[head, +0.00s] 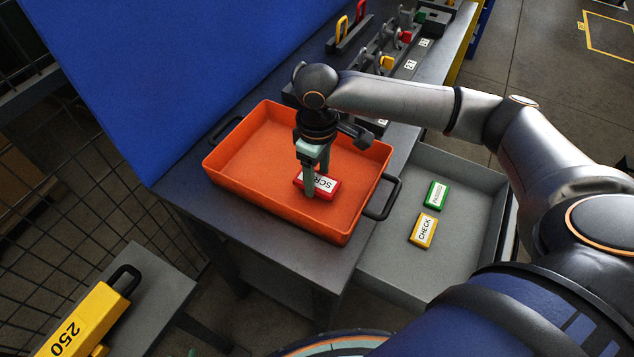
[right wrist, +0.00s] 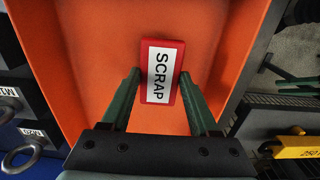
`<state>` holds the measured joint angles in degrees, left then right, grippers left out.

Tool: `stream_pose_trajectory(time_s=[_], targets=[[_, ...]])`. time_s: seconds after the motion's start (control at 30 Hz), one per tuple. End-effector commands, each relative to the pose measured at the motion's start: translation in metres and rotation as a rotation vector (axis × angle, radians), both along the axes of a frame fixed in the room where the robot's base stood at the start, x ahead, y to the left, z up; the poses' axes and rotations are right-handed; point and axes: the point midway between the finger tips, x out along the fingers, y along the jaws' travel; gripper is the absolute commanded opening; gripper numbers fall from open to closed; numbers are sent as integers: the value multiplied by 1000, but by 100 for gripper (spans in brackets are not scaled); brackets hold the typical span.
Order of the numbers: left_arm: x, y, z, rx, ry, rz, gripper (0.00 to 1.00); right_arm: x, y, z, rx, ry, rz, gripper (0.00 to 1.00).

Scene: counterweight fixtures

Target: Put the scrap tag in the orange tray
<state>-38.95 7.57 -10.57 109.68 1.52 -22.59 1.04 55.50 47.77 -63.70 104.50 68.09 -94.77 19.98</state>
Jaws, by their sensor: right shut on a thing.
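The orange tray (head: 262,150) sits on the grey bench, with a dark handle at each end. The scrap tag (head: 332,187) is a red block with a white SCRAP label. My right gripper (head: 315,182) reaches down over the tray and is shut on the tag, one finger on each side of it. In the right wrist view the tag (right wrist: 161,72) shows between the green fingers, with the tray (right wrist: 90,45) behind it. The tag is within the tray's outline; I cannot tell whether it touches the floor. My left gripper is not in view.
A grey drawer (head: 384,248) stands open to the right, holding a green tag (head: 436,195) and a yellow CHECK tag (head: 423,230). A blue panel (head: 150,70) rises behind the bench at left. A yellow 250 block (head: 82,322) is at lower left. Fixtures line the bench's back.

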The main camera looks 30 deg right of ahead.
Motion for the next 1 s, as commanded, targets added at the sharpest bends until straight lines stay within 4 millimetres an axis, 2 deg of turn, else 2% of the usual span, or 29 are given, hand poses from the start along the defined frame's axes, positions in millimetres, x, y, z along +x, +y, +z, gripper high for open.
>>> stream_pose_trajectory(time_s=[0.2, 0.57, 0.6, 0.83, 1.0], targets=[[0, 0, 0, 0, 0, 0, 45, 1, 0, -29, -2, 1, 2, 7], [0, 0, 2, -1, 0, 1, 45, 0, 0, -34, 0, 2, 1, 7], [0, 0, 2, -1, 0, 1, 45, 0, 0, -35, -1, 1, 1, 64], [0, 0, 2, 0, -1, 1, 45, 0, 0, -35, -1, 1, 1, 89], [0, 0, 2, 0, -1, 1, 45, 0, 0, -34, -1, 1, 1, 91]])
